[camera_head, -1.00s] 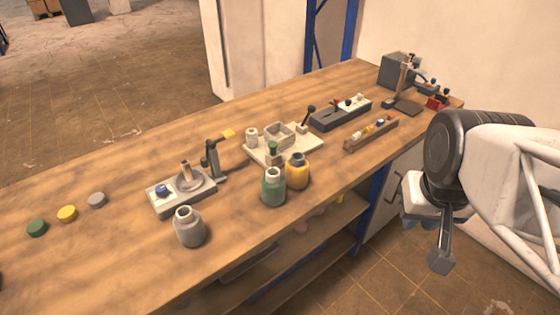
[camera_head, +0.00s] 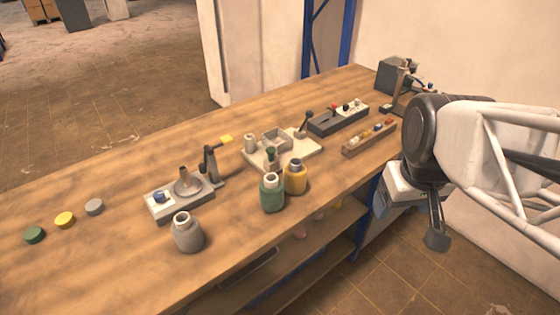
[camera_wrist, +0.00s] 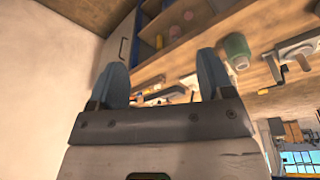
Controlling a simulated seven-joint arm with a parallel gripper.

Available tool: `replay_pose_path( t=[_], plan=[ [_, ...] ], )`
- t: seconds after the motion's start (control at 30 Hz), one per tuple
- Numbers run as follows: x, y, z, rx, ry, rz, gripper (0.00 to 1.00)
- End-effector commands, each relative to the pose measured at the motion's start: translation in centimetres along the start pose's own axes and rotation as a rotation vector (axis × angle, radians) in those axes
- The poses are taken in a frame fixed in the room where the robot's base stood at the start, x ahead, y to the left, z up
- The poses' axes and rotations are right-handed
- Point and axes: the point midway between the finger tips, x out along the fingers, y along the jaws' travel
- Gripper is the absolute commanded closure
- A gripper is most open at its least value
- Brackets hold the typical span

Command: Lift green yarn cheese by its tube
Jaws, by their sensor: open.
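The green yarn cheese (camera_head: 272,196) stands upright near the front edge of the wooden bench, with its pale tube showing at the top. A yellow cheese (camera_head: 295,180) is close beside it at the right, and a grey one (camera_head: 188,235) stands to the left. The green cheese also shows in the wrist view (camera_wrist: 236,48), to the right of my fingers. My gripper (camera_head: 408,218) is beyond the bench's front edge, well to the right of the green cheese. In the wrist view my gripper (camera_wrist: 164,78) has its blue fingers apart with nothing between them.
Behind the cheeses is a pale fixture plate (camera_head: 310,153). A device with a grey cone (camera_head: 187,182) and a yellow-tipped lever is at the left. A rack of small coloured items (camera_head: 368,138) lies nearer my arm. Green, yellow and grey discs lie far left. Bare bench lies right of the yellow cheese.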

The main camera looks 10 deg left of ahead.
Motion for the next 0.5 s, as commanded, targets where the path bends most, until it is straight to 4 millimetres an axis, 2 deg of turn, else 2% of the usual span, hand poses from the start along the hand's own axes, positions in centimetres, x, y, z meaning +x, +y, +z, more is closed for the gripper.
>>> replay_pose_path(
  t=[0.27,0.5],
  plan=[
    [1.8,-2.9,-6.8,-0.394,-0.043,-0.034,0.26],
    [4.1,-6.6,-12.4,-0.751,-0.071,-0.071,0.26]
  ],
)
